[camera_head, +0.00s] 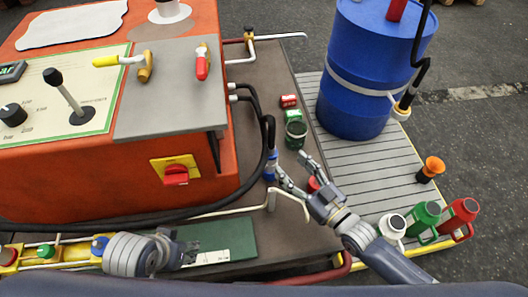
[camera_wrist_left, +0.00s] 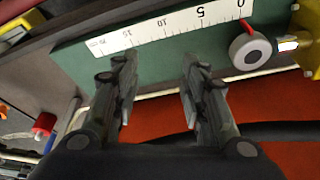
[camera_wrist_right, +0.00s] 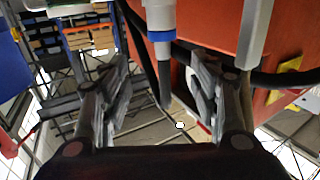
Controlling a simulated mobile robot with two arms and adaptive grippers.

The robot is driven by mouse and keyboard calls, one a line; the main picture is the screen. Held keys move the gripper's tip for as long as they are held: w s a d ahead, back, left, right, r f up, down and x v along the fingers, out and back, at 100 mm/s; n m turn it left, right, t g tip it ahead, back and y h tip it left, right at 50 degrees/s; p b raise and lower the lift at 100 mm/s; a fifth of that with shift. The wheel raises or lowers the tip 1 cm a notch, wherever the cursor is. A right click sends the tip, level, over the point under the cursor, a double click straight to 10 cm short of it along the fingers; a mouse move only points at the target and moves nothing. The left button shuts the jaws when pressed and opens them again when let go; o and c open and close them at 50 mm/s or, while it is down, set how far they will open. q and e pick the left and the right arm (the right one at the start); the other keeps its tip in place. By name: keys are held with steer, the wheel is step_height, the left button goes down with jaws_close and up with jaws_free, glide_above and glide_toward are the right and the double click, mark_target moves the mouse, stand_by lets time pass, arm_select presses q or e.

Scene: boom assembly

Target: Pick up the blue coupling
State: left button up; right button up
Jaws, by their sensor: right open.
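The blue coupling (camera_head: 270,166) hangs at the end of a black hose, beside the orange cabinet. In the right wrist view the coupling (camera_wrist_right: 161,36) shows as a blue ring on a pale body, with dark hose below it. My right gripper (camera_head: 296,169) is open just right of the coupling. In the right wrist view the coupling appears between the lines of the open fingers (camera_wrist_right: 160,95), beyond their tips; I cannot tell the exact gap. My left gripper (camera_head: 190,250) is low at the left over a green board; its fingers (camera_wrist_left: 155,75) are open and empty.
The orange cabinet (camera_head: 200,205) stands left of the coupling. Red and green cans (camera_head: 293,115) stand behind the right gripper. A bent pale pipe (camera_head: 272,200) rises in front. A blue drum (camera_head: 355,75) and several jugs (camera_head: 425,217) are to the right.

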mark_target(274, 151)
arm_select(q)
steer(key=shift+w+d+f+b, duration=0.1)
steer(key=shift+f+b, duration=0.2)
steer(key=shift+f, duration=0.1)
arm_select(e)
steer(key=x, duration=0.4)
steer(key=shift+a, duration=0.15)
steer(key=b+x, duration=0.1)
steer(key=x, duration=0.3)
steer(key=shift+w+a+f, duration=0.1)
steer(key=shift+w+a, duration=0.1)
steer(key=shift+a, duration=0.2)
steer(key=shift+w+a, duration=0.15)
steer(key=shift+w, duration=0.05)
arm_select(q)
steer(key=w+d+r+t+h, duration=0.1)
steer(key=w+d+r+t, duration=0.1)
steer(key=w+t, duration=0.2)
steer(key=w, duration=0.3)
steer(key=shift+w+d+r, duration=0.15)
steer(key=shift+w+r, duration=0.05)
steer(key=shift+r, duration=0.05)
arm_select(e)
jaws_close()
